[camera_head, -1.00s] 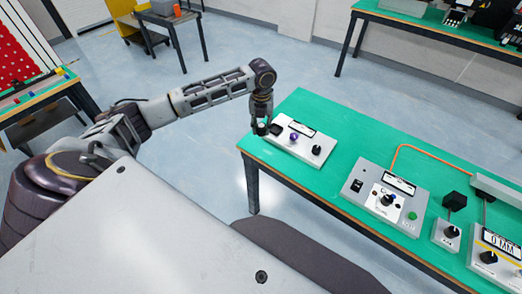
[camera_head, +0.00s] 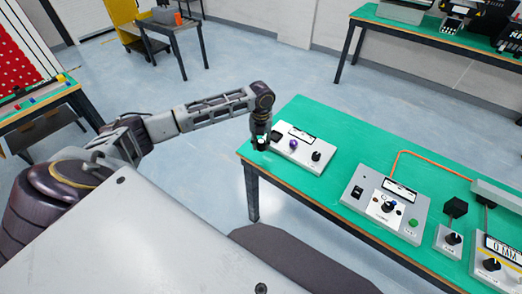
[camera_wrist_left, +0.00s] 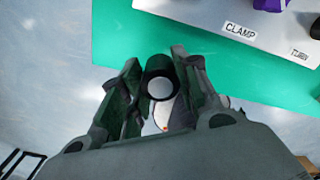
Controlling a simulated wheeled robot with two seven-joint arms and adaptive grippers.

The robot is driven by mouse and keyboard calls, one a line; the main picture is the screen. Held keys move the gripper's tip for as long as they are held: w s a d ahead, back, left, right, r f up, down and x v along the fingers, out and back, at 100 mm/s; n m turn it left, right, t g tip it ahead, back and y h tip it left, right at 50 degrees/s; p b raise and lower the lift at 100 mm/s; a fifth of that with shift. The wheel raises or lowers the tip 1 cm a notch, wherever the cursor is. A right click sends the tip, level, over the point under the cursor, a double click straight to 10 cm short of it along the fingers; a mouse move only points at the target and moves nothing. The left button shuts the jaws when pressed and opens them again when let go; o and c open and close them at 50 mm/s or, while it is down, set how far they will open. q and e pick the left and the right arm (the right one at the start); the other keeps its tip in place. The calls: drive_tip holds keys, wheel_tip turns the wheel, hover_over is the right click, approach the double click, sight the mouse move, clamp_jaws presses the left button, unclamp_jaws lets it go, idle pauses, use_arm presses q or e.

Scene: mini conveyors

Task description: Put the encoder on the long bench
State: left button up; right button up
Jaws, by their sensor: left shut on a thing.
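The encoder, a small dark cylinder with a pale round end, shows in the left wrist view (camera_wrist_left: 160,84) between the fingers. My left gripper (camera_head: 261,144) is shut on it, pointing down near the left corner of the green-topped long bench (camera_head: 345,150). In the left wrist view my left gripper (camera_wrist_left: 160,95) has a finger on each side of the cylinder, with the green bench top behind. A pale disc with a red dot (camera_wrist_left: 165,127) shows just below the cylinder; I cannot tell whether it belongs to it. My right gripper is out of view.
A grey clamp panel (camera_head: 306,155) with purple and black knobs stands just right of the gripper. A larger control box (camera_head: 365,201) and more devices fill the bench's right side. Another green bench (camera_head: 400,25) stands at the back.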

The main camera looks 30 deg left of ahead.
sight(261, 149)
use_arm(q)
wheel_tip(261, 149, down, 4)
drive_tip(key=shift+f, duration=0.45)
drive_tip(key=shift+f, duration=0.1)
drive_tip(key=o, duration=1)
drive_tip(key=shift+o, duration=0.2)
drive_tip(key=shift+r, duration=6.1)
drive_tip(key=shift+d, duration=0.1)
